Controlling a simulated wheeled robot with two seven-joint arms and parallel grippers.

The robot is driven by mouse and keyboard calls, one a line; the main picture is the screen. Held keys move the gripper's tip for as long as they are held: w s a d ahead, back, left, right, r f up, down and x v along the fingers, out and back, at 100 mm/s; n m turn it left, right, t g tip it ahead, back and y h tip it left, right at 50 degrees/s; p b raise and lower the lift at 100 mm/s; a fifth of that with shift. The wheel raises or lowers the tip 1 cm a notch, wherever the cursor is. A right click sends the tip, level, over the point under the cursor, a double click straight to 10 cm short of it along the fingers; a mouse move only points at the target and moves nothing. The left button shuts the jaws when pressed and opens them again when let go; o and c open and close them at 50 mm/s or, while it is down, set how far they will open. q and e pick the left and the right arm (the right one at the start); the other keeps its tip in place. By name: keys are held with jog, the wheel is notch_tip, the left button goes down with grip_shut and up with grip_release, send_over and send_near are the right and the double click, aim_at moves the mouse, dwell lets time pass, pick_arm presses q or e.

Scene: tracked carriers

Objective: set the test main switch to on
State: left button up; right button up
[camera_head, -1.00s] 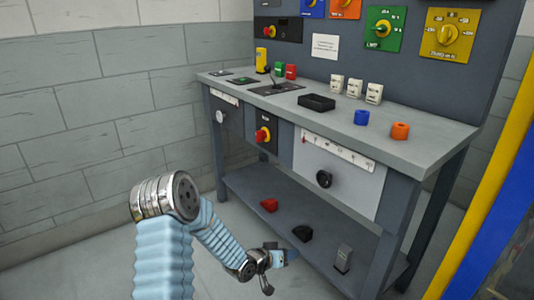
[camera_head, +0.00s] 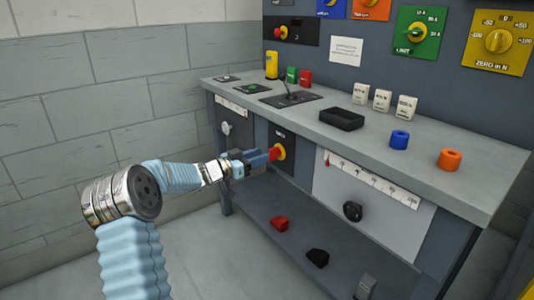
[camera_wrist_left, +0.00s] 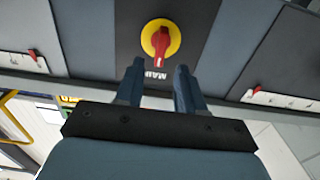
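The main switch is a red handle on a yellow disc (camera_head: 279,152) on a dark plate in the bench front. In the left wrist view the red handle on its yellow disc (camera_wrist_left: 161,42) is upright in the picture, above the upside-down word MAIN. My left gripper (camera_head: 268,156) is right in front of the switch in the head view. In the left wrist view its two fingers (camera_wrist_left: 160,70) are apart with nothing between them, and the switch shows beyond their tips. Whether a fingertip touches the handle, I cannot tell. My right gripper is in neither view.
A similar red-and-yellow switch (camera_head: 281,33) is on the upright panel. A black knob (camera_head: 352,211) and scale are right of the switch; a shelf (camera_head: 262,207) is below.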

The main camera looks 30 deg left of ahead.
aim_at(273, 154)
pick_arm(q)
jog(key=shift+x, duration=2.1)
grip_shut()
